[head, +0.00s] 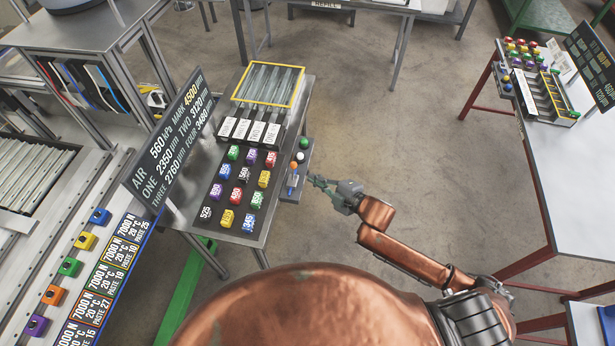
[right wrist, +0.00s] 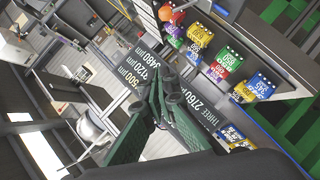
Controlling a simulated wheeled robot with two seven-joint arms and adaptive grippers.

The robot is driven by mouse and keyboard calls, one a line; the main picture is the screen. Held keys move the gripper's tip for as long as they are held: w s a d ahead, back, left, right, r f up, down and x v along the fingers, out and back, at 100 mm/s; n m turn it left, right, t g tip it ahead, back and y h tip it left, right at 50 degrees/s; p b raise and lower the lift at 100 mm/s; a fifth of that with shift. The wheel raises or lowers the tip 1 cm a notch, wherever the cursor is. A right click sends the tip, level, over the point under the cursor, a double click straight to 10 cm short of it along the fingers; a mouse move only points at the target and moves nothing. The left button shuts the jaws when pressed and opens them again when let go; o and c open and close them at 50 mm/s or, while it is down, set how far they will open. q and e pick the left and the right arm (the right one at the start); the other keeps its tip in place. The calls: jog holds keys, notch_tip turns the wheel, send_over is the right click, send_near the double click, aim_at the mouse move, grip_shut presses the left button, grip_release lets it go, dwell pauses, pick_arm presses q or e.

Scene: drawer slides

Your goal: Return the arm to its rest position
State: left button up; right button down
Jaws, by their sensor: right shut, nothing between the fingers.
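My right arm (head: 420,253), copper-coloured, reaches from the lower right toward the bench in the head view. My right gripper (head: 314,181) is shut and empty, just right of a small grey control box (head: 289,195) on the bench's right edge. In the right wrist view its green fingers (right wrist: 166,95) meet in front of a dark sign. Whether the fingertips touch the box is hard to tell. My left gripper does not show.
The bench (head: 243,232) holds several coloured numbered blocks and a yellow-framed rack (head: 270,84). A dark sign (head: 167,139) stands at its left. A white table (head: 575,160) is at the right. Open floor (head: 400,140) lies between.

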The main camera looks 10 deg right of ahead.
jog(key=shift+s+d+r, duration=0.1)
jog(key=shift+s+d, duration=0.05)
jog(key=shift+d, duration=0.1)
dwell(0.4)
